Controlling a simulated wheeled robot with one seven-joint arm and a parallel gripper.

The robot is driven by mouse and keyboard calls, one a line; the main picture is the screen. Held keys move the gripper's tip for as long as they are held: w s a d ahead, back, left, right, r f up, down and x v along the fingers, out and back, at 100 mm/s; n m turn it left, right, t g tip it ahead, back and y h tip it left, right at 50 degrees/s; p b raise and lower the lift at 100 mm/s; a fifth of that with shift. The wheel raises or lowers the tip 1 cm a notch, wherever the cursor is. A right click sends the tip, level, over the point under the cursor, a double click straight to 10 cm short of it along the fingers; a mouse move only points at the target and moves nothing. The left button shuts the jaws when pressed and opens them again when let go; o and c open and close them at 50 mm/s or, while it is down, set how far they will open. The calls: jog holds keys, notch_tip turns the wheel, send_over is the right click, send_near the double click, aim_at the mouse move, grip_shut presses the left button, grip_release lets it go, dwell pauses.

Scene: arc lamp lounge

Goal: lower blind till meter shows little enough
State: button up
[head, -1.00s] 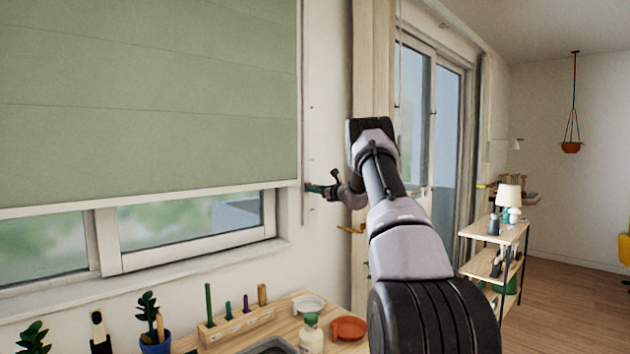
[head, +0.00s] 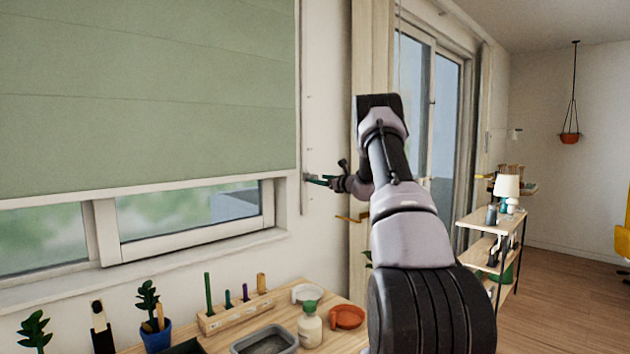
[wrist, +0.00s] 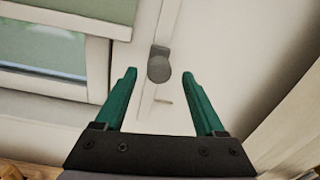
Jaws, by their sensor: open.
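The green blind (head: 150,90) hangs over most of the window in the head view, leaving a strip of glass clear below its pale bottom bar. A narrow vertical rail (head: 306,130) runs down the wall right of the window. In the wrist view a grey round knob (wrist: 158,69) sits on this rail. My gripper (wrist: 159,75) is open, its green fingers on either side of the knob with gaps to both. In the head view my gripper (head: 312,179) reaches the rail from the right, and its fingertips are small and partly unclear. I see no meter.
Below the window stands a wooden table (head: 345,338) with a grey tray (head: 283,331), a bottle (head: 310,328), an orange dish (head: 347,317), a tool block (head: 235,315) and potted plants. A shelf with a lamp (head: 507,186) stands at the right.

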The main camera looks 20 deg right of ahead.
jog(key=v, duration=0.6)
jog(key=shift+s, duration=0.1)
jog(key=s+a+r+n+g+y, duration=0.2)
jog(key=s+a+r+n, duration=0.2)
jog(key=a, duration=0.4)
jog(key=s+a+r+n+g+y, duration=0.25)
jog(key=s+a+r+n, duration=0.2)
jog(key=a, duration=0.35)
jog(key=s+a+r+n+g+h, duration=0.1)
jog(key=s+a+r+n+g, duration=0.15)
jog(key=s+a, duration=0.3)
jog(key=s+a+r+n+g, duration=0.1)
jog(key=s+a+n+g, duration=0.15)
jog(key=s+a, duration=0.3)
jog(key=s+a+n+g+h, duration=0.15)
jog(key=s+n, duration=0.25)
jog(key=s, duration=0.5)
jog(key=s+a+n+h, duration=0.2)
jog(key=s+a+n, duration=0.1)
jog(key=s, duration=0.6)
jog(key=s+d+f+n+h, duration=0.1)
jog(key=s+n, duration=0.2)
jog(key=s, duration=0.3)
jog(key=s+d+f+n+t+h, duration=0.1)
jog(key=s+f+n+h, duration=0.1)
jog(key=s, duration=0.5)
jog(key=shift+d+f+n+h, duration=0.2)
jog(key=shift+d+n+h, duration=0.1)
jog(key=shift+n, duration=0.25)
